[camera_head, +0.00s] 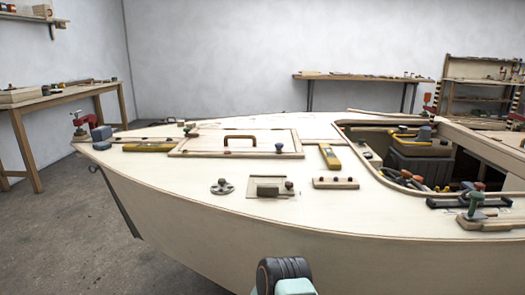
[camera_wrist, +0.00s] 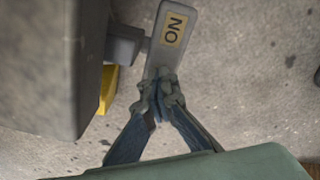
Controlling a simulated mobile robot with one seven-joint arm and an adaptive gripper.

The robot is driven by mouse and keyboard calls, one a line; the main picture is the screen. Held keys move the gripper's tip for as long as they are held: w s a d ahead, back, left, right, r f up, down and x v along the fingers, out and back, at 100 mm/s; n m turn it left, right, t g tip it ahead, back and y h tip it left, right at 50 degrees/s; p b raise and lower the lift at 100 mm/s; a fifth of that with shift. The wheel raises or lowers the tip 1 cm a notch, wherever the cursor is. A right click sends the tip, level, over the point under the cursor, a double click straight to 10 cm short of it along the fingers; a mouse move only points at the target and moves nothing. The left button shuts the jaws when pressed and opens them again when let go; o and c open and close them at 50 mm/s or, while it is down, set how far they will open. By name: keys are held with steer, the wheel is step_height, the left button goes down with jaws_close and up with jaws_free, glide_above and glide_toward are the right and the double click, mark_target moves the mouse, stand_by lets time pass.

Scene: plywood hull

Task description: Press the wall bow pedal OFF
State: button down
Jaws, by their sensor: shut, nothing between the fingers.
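My gripper (camera_wrist: 164,86) is shut and empty. Its fingertips lie over the lower end of the plate in the picture; I cannot tell whether they touch it. In the head view the pedal and my gripper do not show, and only a dark and pale-green part of my arm appears at the bottom edge.
A large grey box-like body (camera_wrist: 50,65) fills the left of the wrist view, with a yellow piece (camera_wrist: 108,88) beside it. Bare concrete floor lies beyond. The plywood hull (camera_head: 240,225) fills the head view, with fittings on deck.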

steer(key=shift+d, duration=0.2)
steer(key=shift+a+r+p, duration=0.1)
steer(key=shift+r+p, duration=2.1)
steer(key=shift+r, duration=1.3)
